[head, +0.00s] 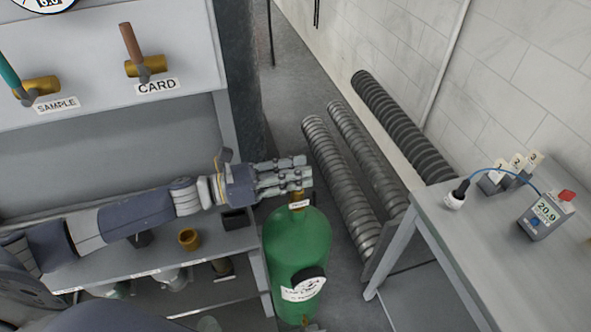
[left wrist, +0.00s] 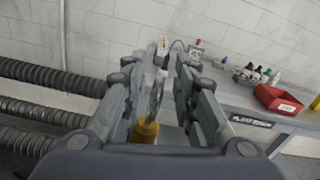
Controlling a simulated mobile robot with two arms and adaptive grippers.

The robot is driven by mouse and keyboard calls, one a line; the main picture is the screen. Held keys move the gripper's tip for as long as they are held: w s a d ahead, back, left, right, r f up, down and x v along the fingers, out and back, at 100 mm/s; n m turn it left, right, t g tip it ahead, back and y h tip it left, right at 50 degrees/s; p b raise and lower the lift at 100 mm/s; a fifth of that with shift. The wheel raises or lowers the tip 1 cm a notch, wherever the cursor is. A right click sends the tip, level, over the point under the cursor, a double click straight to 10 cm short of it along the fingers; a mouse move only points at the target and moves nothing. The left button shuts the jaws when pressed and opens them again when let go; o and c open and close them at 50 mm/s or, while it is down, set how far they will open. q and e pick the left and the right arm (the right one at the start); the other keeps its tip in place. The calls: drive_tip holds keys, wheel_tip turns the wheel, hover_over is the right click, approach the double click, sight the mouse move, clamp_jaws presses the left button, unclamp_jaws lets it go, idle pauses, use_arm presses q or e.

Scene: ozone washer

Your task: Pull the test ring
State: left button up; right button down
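A green gas cylinder (head: 298,240) stands upright on the floor, with a brass fitting (head: 297,197) and a small white label on top. My left gripper (head: 305,172) reaches in from the left just above this fitting. In the left wrist view its two fingers (left wrist: 161,68) are apart, and a brass part (left wrist: 147,129) with a thin grey piece above it shows between them. I cannot make out a ring clearly; the fingers may hide it. I cannot tell whether the fingers touch the fitting. My right gripper is not in view.
A bench (head: 440,220) at the right carries a gas meter (head: 545,215) and a blue cable. Ribbed hoses (head: 340,180) lie by the wall. A panel at upper left has levers marked SAMPLE and CARD, with a shelf (head: 215,240) below. A red bin (left wrist: 277,98) stands on the bench.

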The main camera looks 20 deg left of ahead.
use_arm(q)
clamp_jaws()
drive_tip(key=shift+r, duration=0.9)
unclamp_jaws()
drive_tip(key=shift+s, duration=0.1)
drive_tip(key=shift+s+a+f, duration=0.1)
drive_tip(key=shift+a, duration=0.3)
drive_tip(key=v, duration=1.1)
drive_tip(key=shift+s, duration=0.2)
